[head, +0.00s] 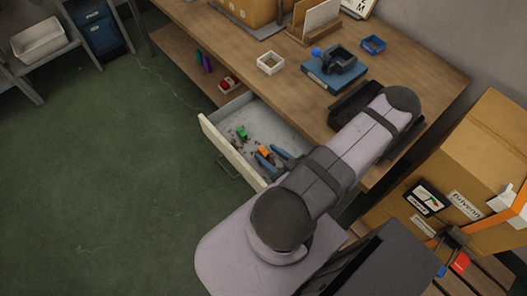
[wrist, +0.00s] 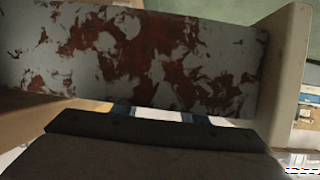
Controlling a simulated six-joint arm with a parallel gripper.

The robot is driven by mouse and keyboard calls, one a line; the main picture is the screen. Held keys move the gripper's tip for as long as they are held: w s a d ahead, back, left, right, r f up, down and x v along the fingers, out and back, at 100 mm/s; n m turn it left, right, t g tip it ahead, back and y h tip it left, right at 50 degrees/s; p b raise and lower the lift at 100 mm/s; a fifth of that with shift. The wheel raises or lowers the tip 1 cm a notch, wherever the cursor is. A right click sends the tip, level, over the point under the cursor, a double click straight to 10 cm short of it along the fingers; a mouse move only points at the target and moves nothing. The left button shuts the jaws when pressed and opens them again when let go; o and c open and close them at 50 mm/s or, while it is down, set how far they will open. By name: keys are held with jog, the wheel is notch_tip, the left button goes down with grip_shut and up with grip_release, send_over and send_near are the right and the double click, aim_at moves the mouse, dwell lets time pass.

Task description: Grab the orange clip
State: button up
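The orange clip (head: 263,152) is small and lies in the open drawer (head: 209,138), near its right end. Two blue finger-like parts beside it look like the fingers of my gripper (head: 267,153); the rest of the gripper is hidden behind my arm. They stand apart, close to the clip; I cannot tell whether they touch it. In the wrist view, the two dark blue fingers of my gripper (wrist: 159,113) show apart past the dark body. A pale strip lies between them. I cannot make out the clip there.
A green item (head: 242,132) and dark bits lie in the drawer. The wrist view shows a rust-stained pale surface (wrist: 140,55) and a cream board (wrist: 291,55). Cardboard boxes stand right.

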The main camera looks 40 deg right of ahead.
jog(key=shift+w+f, duration=0.15)
jog(key=shift+w, duration=0.2)
grip_shut()
notch_tip(320, 180, up, 10)
jog(key=p, duration=0.2)
dwell(0.7)
